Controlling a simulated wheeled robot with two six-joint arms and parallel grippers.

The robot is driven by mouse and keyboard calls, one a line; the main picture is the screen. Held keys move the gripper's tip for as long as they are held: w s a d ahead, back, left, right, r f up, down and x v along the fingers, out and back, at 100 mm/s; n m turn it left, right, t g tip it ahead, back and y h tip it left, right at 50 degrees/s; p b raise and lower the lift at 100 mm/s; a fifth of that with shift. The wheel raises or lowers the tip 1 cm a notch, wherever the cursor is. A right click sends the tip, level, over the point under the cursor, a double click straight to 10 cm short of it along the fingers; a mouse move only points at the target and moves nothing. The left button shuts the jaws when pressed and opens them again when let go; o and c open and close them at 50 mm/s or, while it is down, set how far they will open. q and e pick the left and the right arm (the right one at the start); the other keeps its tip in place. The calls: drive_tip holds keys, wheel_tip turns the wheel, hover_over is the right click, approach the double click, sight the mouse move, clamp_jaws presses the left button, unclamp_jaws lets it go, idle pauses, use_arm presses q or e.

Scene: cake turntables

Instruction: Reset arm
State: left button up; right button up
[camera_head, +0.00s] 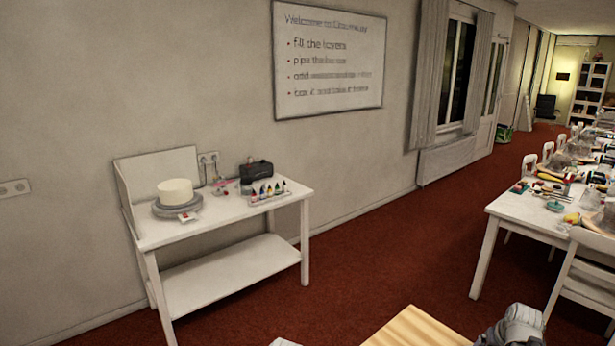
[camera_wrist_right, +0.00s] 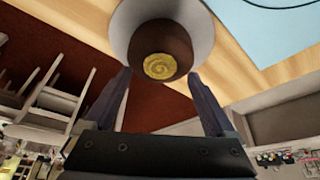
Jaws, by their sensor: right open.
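My right gripper (camera_wrist_right: 158,76) is open in the right wrist view, its two dark fingers spread apart. Beyond the fingertips is a round brown cake (camera_wrist_right: 128,45) with a yellow swirl on its top. It stands on a pale round turntable (camera_wrist_right: 203,40). Nothing shows held between the fingers. In the head view, part of my right arm shows at the bottom right edge, and the gripper itself is not visible there. My left gripper is in neither view.
A wooden tabletop (camera_head: 420,328) shows at the bottom of the head view. A white side table (camera_head: 225,213) by the wall holds a pale cake (camera_head: 175,191) and several small bottles. A long cluttered white table (camera_head: 530,215) with chairs stands right. Red floor lies open between.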

drive_tip(key=p+v, duration=0.9)
drive_tip(key=v, duration=0.2)
drive_tip(key=b+x, duration=1.2)
drive_tip(key=x, duration=0.1)
drive_tip(key=shift+f, duration=0.3)
wheel_tip(320, 180, up, 11)
drive_tip(key=a+p, duration=0.1)
drive_tip(key=p, duration=0.9)
drive_tip(key=shift+w+a+f, duration=0.25)
drive_tip(key=shift+w+a, duration=0.05)
drive_tip(key=shift+w, duration=0.1)
drive_tip(key=shift+s+a, duration=0.1)
